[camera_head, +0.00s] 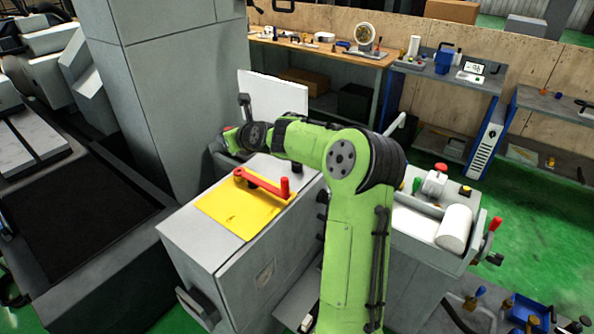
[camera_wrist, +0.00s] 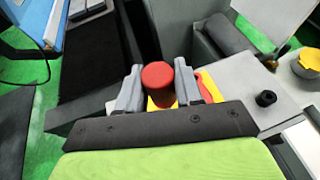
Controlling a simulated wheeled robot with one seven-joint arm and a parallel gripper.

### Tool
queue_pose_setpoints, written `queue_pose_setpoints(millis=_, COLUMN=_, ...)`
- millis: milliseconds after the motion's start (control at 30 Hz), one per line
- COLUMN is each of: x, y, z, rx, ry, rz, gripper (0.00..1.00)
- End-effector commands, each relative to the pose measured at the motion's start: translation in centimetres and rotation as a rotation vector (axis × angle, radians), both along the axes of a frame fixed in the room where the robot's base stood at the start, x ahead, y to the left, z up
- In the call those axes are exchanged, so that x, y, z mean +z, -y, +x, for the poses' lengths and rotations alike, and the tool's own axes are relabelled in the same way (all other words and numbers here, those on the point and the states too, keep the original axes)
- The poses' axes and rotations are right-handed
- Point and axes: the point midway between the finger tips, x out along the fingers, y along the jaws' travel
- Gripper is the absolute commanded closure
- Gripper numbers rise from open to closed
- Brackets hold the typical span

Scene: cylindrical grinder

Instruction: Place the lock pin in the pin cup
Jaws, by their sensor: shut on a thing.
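In the wrist view my gripper (camera_wrist: 159,72) is shut on a red round-topped piece, which I take to be the lock pin (camera_wrist: 158,76). Its lower part is hidden behind the palm edge. In the head view my gripper is at the far left end of the green arm, above the back of the grey cabinet, and is mostly hidden.
A yellow plate (camera_head: 232,214) with a red bar (camera_head: 263,182) and upright posts lies on the grey cabinet (camera_head: 190,235). A black knob (camera_wrist: 266,98) stands on the grey top. A white panel (camera_head: 272,95) rises behind.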

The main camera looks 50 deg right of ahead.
Motion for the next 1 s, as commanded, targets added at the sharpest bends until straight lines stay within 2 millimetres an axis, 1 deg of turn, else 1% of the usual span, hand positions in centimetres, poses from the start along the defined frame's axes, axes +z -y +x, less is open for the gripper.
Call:
queue_pose_setpoints(millis=33, x=-0.8, y=-0.9, z=-0.4, rx=0.006, ry=-0.003, rz=-0.001, gripper=1.0)
queue_pose_setpoints(millis=133, x=-2.7, y=-2.7, z=-1.4, rx=0.015, ry=-0.004, rz=0.001, gripper=1.0)
queue_pose_setpoints(millis=200, x=-4.4, y=-4.3, z=-2.3, rx=0.022, ry=-0.004, rz=0.002, gripper=1.0)
queue_pose_setpoints(millis=267, x=-6.5, y=-6.3, z=-3.4, rx=0.032, ry=-0.008, rz=0.002, gripper=1.0)
queue_pose_setpoints(millis=300, x=-8.2, y=-8.0, z=-4.2, rx=0.042, ry=-0.011, rz=0.005, gripper=1.0)
queue_pose_setpoints(millis=367, x=-10.7, y=-10.3, z=-5.5, rx=0.052, ry=-0.011, rz=0.007, gripper=1.0)
queue_pose_setpoints(millis=400, x=-12.3, y=-11.8, z=-6.2, rx=0.06, ry=-0.012, rz=0.008, gripper=1.0)
queue_pose_setpoints(millis=467, x=-14.4, y=-13.9, z=-7.3, rx=0.069, ry=-0.012, rz=0.008, gripper=1.0)
queue_pose_setpoints(millis=500, x=-15.9, y=-15.2, z=-8.0, rx=0.074, ry=-0.012, rz=0.011, gripper=1.0)
queue_pose_setpoints(millis=567, x=-17.9, y=-17.0, z=-9.1, rx=0.081, ry=-0.013, rz=0.01, gripper=1.0)
queue_pose_setpoints(millis=600, x=-19.1, y=-18.2, z=-9.8, rx=0.086, ry=-0.015, rz=0.012, gripper=1.0)
queue_pose_setpoints(millis=700, x=-21.1, y=-19.8, z=-10.7, rx=0.085, ry=-0.011, rz=0.013, gripper=1.0)
queue_pose_setpoints(millis=800, x=-22.2, y=-20.9, z=-11.3, rx=0.089, ry=-0.007, rz=0.015, gripper=1.0)
queue_pose_setpoints(millis=1000, x=-23.8, y=-22.4, z=-12.1, rx=0.099, ry=-0.009, rz=0.01, gripper=1.0)
